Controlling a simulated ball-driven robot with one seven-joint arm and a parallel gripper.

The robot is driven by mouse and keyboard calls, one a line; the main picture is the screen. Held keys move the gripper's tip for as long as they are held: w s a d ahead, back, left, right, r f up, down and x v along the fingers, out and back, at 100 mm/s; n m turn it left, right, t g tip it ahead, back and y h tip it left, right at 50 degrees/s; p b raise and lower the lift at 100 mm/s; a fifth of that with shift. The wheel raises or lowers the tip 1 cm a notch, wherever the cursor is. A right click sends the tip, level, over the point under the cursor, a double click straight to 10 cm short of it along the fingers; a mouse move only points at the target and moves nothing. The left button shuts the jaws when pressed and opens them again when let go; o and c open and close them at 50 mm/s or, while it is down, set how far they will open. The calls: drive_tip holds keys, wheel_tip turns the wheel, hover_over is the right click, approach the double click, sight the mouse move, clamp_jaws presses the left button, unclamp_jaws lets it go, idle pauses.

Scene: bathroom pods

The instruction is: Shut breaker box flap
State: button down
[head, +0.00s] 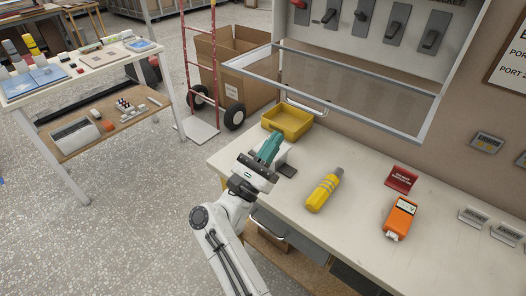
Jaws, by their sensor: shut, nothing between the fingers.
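The breaker box (453,58) is a pale panel on the wall at the top right, with several grey switches on it. Its flap (322,103) is a clear pane in a grey frame. It stands open, sticking out from the lower part of the box over the workbench. A small grey handle (306,106) shows at the flap's near edge. My gripper (271,146), with teal fingers, is shut and empty. It is below and in front of the flap in the picture, apart from it, above the workbench's left end.
The workbench (370,187) holds a yellow bin (287,122), a yellow bottle-like tool (324,190), an orange meter (399,218) and a red sign (401,179). A red hand truck (205,70) and cardboard box (232,66) stand behind. Floor is open at left.

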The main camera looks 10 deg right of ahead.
wheel_tip(320, 180, up, 6)
drive_tip(key=w+d+p, duration=0.1)
drive_tip(key=d+p, duration=0.1)
drive_tip(key=p, duration=0.1)
drive_tip(key=shift+w+d+f, duration=0.25)
drive_tip(key=shift+w+d, duration=0.05)
drive_tip(key=shift+w, duration=0.1)
drive_tip(key=shift+r, duration=0.1)
drive_tip(key=shift+a+r+g+y+p, duration=0.3)
drive_tip(key=shift+r+y, duration=0.1)
drive_tip(key=shift+r, duration=0.3)
